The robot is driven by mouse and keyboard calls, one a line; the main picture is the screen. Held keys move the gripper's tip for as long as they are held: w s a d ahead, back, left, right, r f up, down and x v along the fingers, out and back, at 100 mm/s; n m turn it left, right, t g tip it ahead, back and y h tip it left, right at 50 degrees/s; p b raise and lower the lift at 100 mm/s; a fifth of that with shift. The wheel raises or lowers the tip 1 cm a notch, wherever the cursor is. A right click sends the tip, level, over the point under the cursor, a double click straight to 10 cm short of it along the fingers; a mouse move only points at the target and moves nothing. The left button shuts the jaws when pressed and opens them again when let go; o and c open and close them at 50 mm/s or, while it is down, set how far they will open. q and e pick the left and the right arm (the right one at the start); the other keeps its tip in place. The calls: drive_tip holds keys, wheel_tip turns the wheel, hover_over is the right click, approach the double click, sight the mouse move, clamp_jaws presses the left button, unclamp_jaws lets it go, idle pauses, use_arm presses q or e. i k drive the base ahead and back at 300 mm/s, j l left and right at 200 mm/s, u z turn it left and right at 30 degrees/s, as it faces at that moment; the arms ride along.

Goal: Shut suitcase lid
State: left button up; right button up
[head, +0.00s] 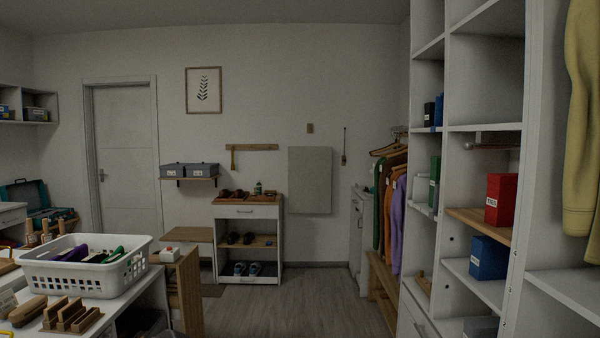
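A dark case with a teal lid edge (22,192) sits at the far left, beyond the white basket. It looks like the suitcase, with its lid raised and tilted back. Its near part is partly hidden by wooden pieces in front, and its contents are too small to tell. Neither of my grippers shows in the head view.
A white basket (48,278) with coloured items stands on a white table at the left front, near wooden blocks (72,314). Tall white cubby shelving (482,90) with boxes fills the right. The grey floor (300,300) between is clear. A shoe cabinet (247,213) stands at the back.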

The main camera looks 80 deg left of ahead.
sight(32, 192)
drive_tip(key=j+u, duration=0.5)
drive_tip(key=i+j+u, duration=0.25)
drive_tip(key=j+u, duration=0.15)
drive_tip(key=j, duration=0.15)
drive_tip(key=i+j+u, duration=1.35)
drive_tip(key=i+u, duration=0.4)
drive_tip(key=i, duration=0.75)
drive_tip(key=i+u, duration=0.15)
drive_tip(key=i, duration=0.75)
drive_tip(key=i+l+u, duration=0.1)
drive_tip(key=i, duration=0.75)
drive_tip(key=i+u, duration=0.3)
drive_tip(key=i, duration=0.3)
drive_tip(key=i+l+u, duration=0.15)
drive_tip(key=i+u, duration=0.2)
drive_tip(key=i, duration=0.2)
drive_tip(key=i+u, duration=0.35)
drive_tip(key=i+j+u, duration=0.1)
drive_tip(key=u, duration=0.3)
drive_tip(key=i+l+u, duration=0.15)
drive_tip(key=i+u, duration=0.2)
